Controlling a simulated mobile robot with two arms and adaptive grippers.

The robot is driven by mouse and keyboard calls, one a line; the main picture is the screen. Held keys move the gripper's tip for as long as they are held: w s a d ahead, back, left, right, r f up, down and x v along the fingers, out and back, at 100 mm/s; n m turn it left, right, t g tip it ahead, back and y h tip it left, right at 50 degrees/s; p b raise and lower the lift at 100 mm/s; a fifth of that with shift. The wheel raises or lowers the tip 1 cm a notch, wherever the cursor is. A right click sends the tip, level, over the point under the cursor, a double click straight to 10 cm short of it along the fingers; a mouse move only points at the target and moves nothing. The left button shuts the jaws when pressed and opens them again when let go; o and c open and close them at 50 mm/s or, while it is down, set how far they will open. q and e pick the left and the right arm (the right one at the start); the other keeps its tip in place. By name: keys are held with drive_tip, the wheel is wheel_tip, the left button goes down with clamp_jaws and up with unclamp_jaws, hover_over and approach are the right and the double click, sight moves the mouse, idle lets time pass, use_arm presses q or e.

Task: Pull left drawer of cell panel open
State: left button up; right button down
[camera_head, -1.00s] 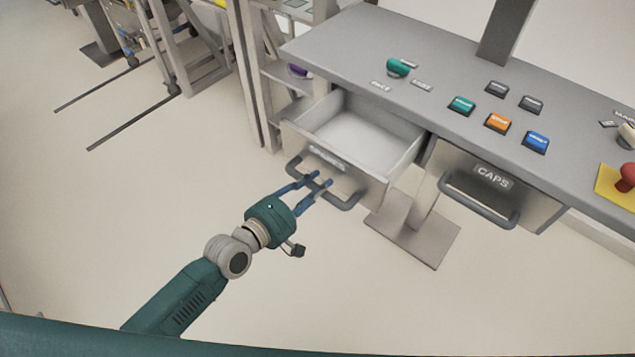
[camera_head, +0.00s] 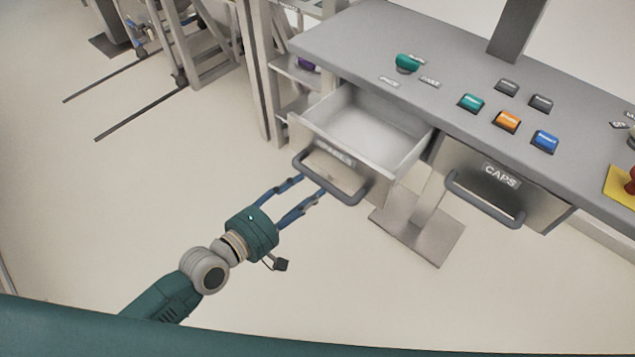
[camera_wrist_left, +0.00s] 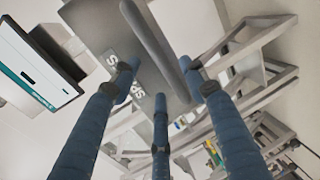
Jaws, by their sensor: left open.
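The left drawer (camera_head: 318,134) of the cell panel (camera_head: 440,75) stands pulled out in the head view, its white, empty-looking inside showing. Its dark bar handle (camera_head: 347,197) runs across the labelled front. My left gripper (camera_head: 311,186) is open, with its blue fingers pointing at the handle from the lower left. The fingertips are close to the bar and do not close on it; whether they touch it is unclear. In the left wrist view the handle (camera_wrist_left: 152,42) runs beyond and between the spread fingers. My right gripper is not in view.
The right drawer, labelled CAPS (camera_head: 500,176), is shut. Coloured buttons (camera_head: 507,121) and a red knob on a yellow plate (camera_head: 622,190) sit on the panel top. Metal frames (camera_head: 190,60) stand at the back left. The floor left of my arm is clear.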

use_arm(q)
drive_tip(key=v, duration=0.5)
drive_tip(key=shift+s+a, duration=0.1)
drive_tip(key=shift+s, duration=0.05)
drive_tip(key=a+f+m+g+y, duration=0.15)
drive_tip(key=a+f, duration=0.25)
drive_tip(key=f, duration=0.4)
drive_tip(key=a+f+m+y, duration=0.1)
drive_tip(key=a+f+y, duration=0.25)
drive_tip(key=f, duration=0.55)
drive_tip(key=s+a+f+m+g+y, duration=0.1)
drive_tip(key=s+a+f+m, duration=0.2)
drive_tip(key=f, duration=0.5)
drive_tip(key=s+a+f+m+g+y, duration=0.15)
drive_tip(key=s+a+f, duration=0.25)
drive_tip(key=f, duration=0.4)
drive_tip(key=s+f+m+g, duration=0.2)
drive_tip(key=s+f, duration=0.4)
drive_tip(key=s, duration=0.4)
drive_tip(key=s+d+f+m+g+y, duration=0.1)
drive_tip(key=s+f+m+g, duration=0.1)
drive_tip(key=s+f, duration=0.4)
drive_tip(key=s+f+m+g, duration=0.2)
drive_tip(key=s+f, duration=0.4)
drive_tip(key=s, duration=0.8)
drive_tip(key=shift+s+d+g+y, duration=0.2)
drive_tip(key=shift+g+y, duration=0.15)
drive_tip(key=shift+g, duration=0.55)
drive_tip(key=shift+w, duration=0.1)
